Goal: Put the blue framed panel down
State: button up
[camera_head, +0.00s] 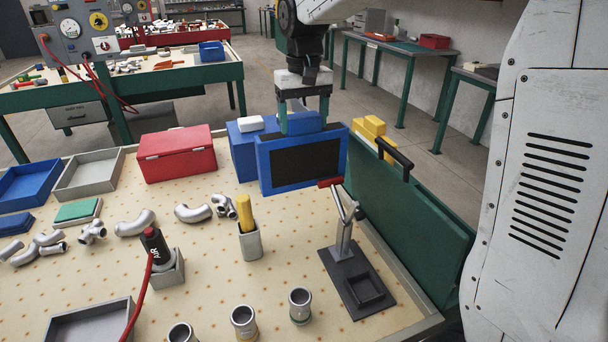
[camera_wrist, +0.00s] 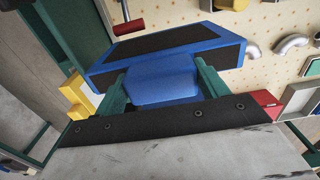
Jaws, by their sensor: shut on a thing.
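The blue framed panel (camera_head: 262,167) has a dark centre and hangs upright from my gripper (camera_head: 304,112) in the head view. My gripper's green fingers are shut on the panel's top part. In the wrist view the blue framed panel (camera_wrist: 215,43) lies just beyond the fingers, and my gripper (camera_wrist: 160,85) clamps a blue block-like part of it. In the head view the panel is in front of a blue box and seems to be above the pegboard-like table top (camera_head: 210,265). Whether its lower edge touches anything, I cannot tell.
A red box (camera_head: 177,157) stands left of the panel, and a blue box (camera_head: 240,150) is behind it. A press stand with a red handle (camera_head: 345,240) stands front right. A green board (camera_head: 410,215) edges the right side. Yellow blocks (camera_head: 372,130) lie behind. Open table lies front left of the panel.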

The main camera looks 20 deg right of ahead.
aim_at(304, 174)
notch_tip(304, 174, down, 15)
jog(key=shift+f, duration=0.1)
dwell(0.3)
jog(key=shift+f, duration=0.15)
jog(key=o, duration=1.1)
jog(key=shift+c, duration=0.2)
jog(key=shift+r, duration=0.2)
